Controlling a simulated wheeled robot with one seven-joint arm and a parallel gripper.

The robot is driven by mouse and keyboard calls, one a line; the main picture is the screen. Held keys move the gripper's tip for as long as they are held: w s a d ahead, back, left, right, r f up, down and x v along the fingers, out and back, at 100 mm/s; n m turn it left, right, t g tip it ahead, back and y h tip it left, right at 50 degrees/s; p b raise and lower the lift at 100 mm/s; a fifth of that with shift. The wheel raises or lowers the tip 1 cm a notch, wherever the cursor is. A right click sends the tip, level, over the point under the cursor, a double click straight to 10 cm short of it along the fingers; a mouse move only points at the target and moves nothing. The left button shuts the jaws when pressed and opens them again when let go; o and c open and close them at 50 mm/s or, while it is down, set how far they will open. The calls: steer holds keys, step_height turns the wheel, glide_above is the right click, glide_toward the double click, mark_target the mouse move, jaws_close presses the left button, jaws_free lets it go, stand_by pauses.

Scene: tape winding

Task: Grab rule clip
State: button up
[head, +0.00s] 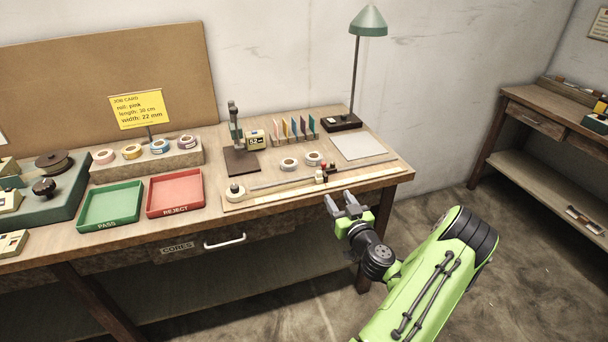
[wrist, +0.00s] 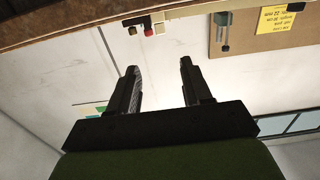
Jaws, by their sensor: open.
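The rule (head: 280,192) lies along the front right of the workbench, with a round cream knob at its left end. Small dark and red parts, which look like the rule clip (head: 319,177), sit near its right end; I cannot make out the clip's exact shape. In the wrist view the clip's dark and red parts (wrist: 148,30) show beyond the fingertips, by the bench edge. My gripper (head: 340,203) is in front of the bench's front edge, just right of and nearer than the clip. Its fingers (wrist: 160,68) are apart, with nothing between them.
The bench carries a green pass tray (head: 110,207), a red reject tray (head: 174,193), tape rolls, a lamp (head: 369,22) and a pale pad (head: 363,147). A drawer handle (head: 225,243) juts from the front. Open floor lies to the right.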

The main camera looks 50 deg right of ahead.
steer(key=p, duration=0.1)
glide_toward(320, 173)
steer(key=x, duration=0.9)
steer(key=shift+w, duration=0.1)
jaws_close()
